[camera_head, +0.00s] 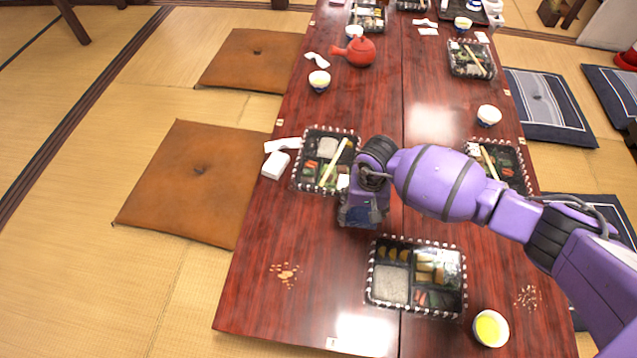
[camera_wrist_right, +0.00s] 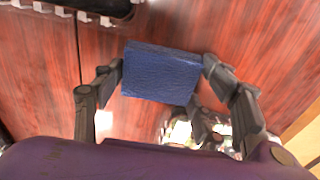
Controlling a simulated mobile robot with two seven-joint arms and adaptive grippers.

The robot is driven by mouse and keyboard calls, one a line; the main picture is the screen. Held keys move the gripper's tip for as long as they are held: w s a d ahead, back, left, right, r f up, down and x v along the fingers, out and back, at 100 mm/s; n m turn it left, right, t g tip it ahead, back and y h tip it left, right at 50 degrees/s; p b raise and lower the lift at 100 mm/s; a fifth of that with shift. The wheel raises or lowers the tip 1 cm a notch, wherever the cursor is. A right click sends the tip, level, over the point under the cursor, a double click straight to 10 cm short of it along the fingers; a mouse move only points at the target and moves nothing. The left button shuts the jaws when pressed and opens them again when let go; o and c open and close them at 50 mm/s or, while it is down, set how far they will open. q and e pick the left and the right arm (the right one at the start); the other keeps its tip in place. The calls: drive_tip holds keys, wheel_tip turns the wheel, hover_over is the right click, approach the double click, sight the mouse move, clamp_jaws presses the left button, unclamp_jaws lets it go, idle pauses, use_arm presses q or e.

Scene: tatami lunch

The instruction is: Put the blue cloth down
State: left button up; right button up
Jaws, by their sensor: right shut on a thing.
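The blue cloth (camera_wrist_right: 160,74) is a folded block in the right wrist view, held between the two fingers of my right gripper (camera_wrist_right: 163,75). In the head view the right gripper (camera_head: 360,212) is over the near part of the table, between two bento boxes, and a bit of the blue cloth (camera_head: 354,217) shows at its fingers. The right gripper is shut on the cloth. I cannot tell whether the cloth touches the table top (camera_head: 300,235). My left gripper is not in view.
A bento box (camera_head: 417,312) lies just nearer than the gripper, another (camera_head: 300,170) just beyond. Brown crumbs (camera_head: 285,274) lie at the left and more crumbs (camera_head: 528,297) at the right, near a cup (camera_head: 490,328). A white napkin (camera_head: 276,165) lies by the left edge.

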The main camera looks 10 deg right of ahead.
sight(361, 219)
wheel_tip(361, 219, down, 4)
drive_tip(key=shift+a+r+b, duration=0.1)
drive_tip(key=shift+r+b, duration=0.1)
drive_tip(key=shift+b, duration=0.5)
drive_tip(key=shift+f, duration=0.2)
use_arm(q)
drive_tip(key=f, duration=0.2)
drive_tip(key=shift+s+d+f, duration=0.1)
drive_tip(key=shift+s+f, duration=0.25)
use_arm(e)
drive_tip(key=shift+w+r, duration=0.1)
drive_tip(key=o, duration=1)
